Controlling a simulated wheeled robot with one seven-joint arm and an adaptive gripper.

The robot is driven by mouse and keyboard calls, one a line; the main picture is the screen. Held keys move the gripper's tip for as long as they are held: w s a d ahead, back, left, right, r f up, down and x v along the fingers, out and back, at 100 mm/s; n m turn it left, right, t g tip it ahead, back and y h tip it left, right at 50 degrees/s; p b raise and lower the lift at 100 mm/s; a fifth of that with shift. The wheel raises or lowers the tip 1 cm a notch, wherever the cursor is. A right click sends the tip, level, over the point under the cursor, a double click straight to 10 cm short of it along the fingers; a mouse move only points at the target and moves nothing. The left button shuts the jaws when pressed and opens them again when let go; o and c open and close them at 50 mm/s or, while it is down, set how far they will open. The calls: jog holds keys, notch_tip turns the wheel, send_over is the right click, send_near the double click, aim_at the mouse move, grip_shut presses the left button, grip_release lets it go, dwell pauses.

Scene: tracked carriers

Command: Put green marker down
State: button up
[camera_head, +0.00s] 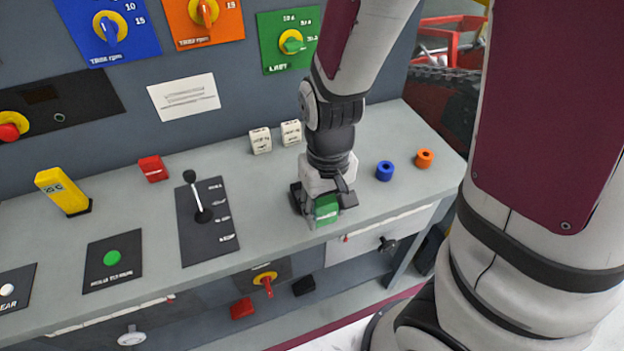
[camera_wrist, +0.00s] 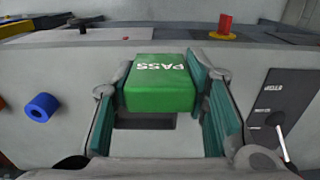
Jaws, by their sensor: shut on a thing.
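The green marker (camera_head: 326,209) is a small green block in my gripper (camera_head: 323,201), over the front part of the grey bench top (camera_head: 270,222). In the wrist view the green marker (camera_wrist: 160,84) has the white word PASS on it. The two fingers of my gripper (camera_wrist: 162,95) are closed on its left and right sides. Whether the marker's underside touches the bench top cannot be told.
A blue ring (camera_head: 385,171) and an orange ring (camera_head: 424,159) stand to the right. Two white blocks (camera_head: 260,141) (camera_head: 291,132) stand behind, with a red block (camera_head: 153,168) farther left. A lever panel (camera_head: 207,222) lies left of my gripper. The bench's front edge is close.

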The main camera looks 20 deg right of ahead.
jog(key=w+d, duration=0.1)
jog(key=w, duration=0.5)
jog(key=w+d+f, duration=0.1)
jog(key=w, duration=0.2)
jog(key=shift+w+d+b, duration=0.35)
jog(key=shift+b, duration=0.05)
jog(key=shift+f, duration=1.7)
jog(key=shift+f+b, duration=0.1)
jog(key=shift+b, duration=0.2)
jog(key=o, duration=1.2)
jog(key=shift+o, duration=0.2)
notch_tip(320, 180, up, 12)
jog(key=p, duration=0.2)
jog(key=s+r+t, duration=0.4)
jog(key=s+r, duration=0.9)
jog(key=s, duration=0.5)
jog(key=shift+d+r, duration=0.15)
jog(key=shift+r, duration=0.05)
